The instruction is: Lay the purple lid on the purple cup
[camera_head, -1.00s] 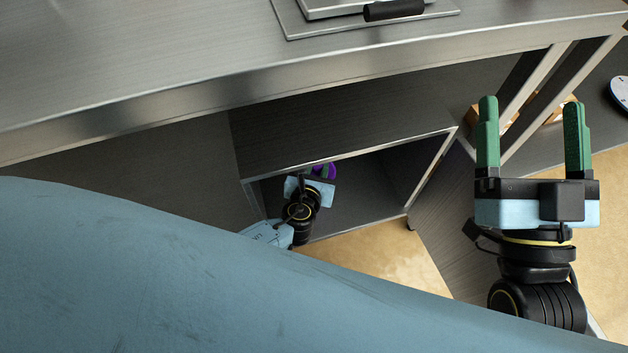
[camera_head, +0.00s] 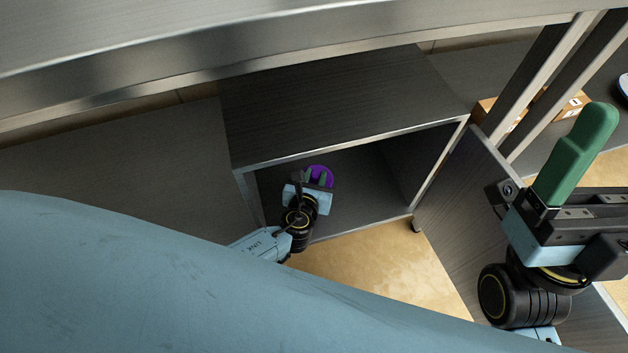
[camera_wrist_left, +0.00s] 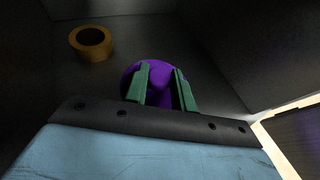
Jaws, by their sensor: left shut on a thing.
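My left gripper (camera_head: 317,181) reaches into the open cabinet compartment. Its green fingers also show in the left wrist view (camera_wrist_left: 162,88), shut on a purple rounded piece that appears to be the purple lid (camera_wrist_left: 157,73). The purple also shows beyond the fingers in the head view (camera_head: 321,171). I cannot make out the purple cup as a separate thing; it may be hidden under or behind the lid. My right gripper (camera_head: 588,125) is outside the cabinet at the right, seen side-on, its fingers overlapping.
The cabinet (camera_head: 345,95) has a side wall close to the left arm. Its open door (camera_head: 455,215) stands to the right. A brown tape roll (camera_wrist_left: 91,43) lies inside, left of the purple piece. Cardboard boxes (camera_head: 572,107) sit on a shelf at the right.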

